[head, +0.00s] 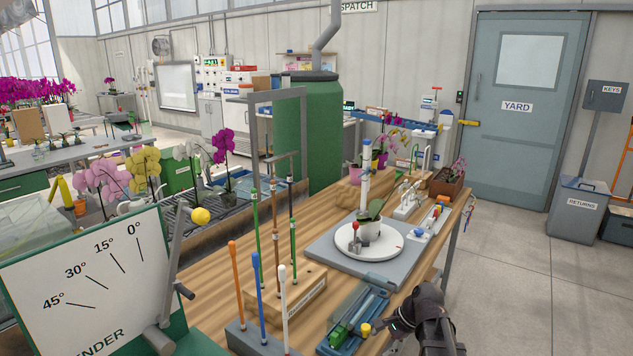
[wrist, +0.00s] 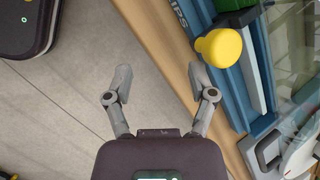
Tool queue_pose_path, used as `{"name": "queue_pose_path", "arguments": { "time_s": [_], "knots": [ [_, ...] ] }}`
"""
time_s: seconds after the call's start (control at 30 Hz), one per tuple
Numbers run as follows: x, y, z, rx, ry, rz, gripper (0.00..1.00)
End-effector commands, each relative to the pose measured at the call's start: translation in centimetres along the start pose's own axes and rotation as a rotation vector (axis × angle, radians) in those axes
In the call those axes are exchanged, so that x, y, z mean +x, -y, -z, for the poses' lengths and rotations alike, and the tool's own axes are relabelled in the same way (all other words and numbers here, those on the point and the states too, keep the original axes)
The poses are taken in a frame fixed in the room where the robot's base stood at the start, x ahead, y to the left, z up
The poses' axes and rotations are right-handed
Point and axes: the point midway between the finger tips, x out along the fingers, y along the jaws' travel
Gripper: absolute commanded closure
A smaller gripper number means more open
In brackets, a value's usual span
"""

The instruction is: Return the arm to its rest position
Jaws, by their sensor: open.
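My arm (head: 430,318) shows at the bottom of the head view, at the bench's front edge, bent and dark. In the wrist view my gripper (wrist: 160,82) is open, with its two grey fingers apart and nothing between them. Floor and the edge of the wooden bench (wrist: 176,50) lie beyond the fingers. The right finger is close to a blue tray-like tool with a yellow knob (wrist: 218,47); I cannot tell the exact gap. The knob also shows in the head view (head: 365,329), left of my arm. The fingertips are not clear in the head view.
The bench holds a potted plant on a white turntable (head: 369,253), a rack of coloured sticks (head: 257,338) and a wooden block with upright rods (head: 285,300). A tilted angle board (head: 95,285) stands at left. Floor (head: 530,285) right of the bench is clear up to the returns bin (head: 577,210).

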Motion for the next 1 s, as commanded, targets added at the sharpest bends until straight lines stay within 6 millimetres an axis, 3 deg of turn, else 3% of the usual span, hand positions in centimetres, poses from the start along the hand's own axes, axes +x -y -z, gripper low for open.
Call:
{"name": "queue_pose_path", "arguments": {
  "time_s": [0.7,1.0],
  "knots": [
    [-3.0,-5.2,-5.7,-0.939,-0.184,-0.432,0.28],
    [-3.9,-6.1,-5.5,-1.062,-0.19,-0.508,0.28]
  ]
}}
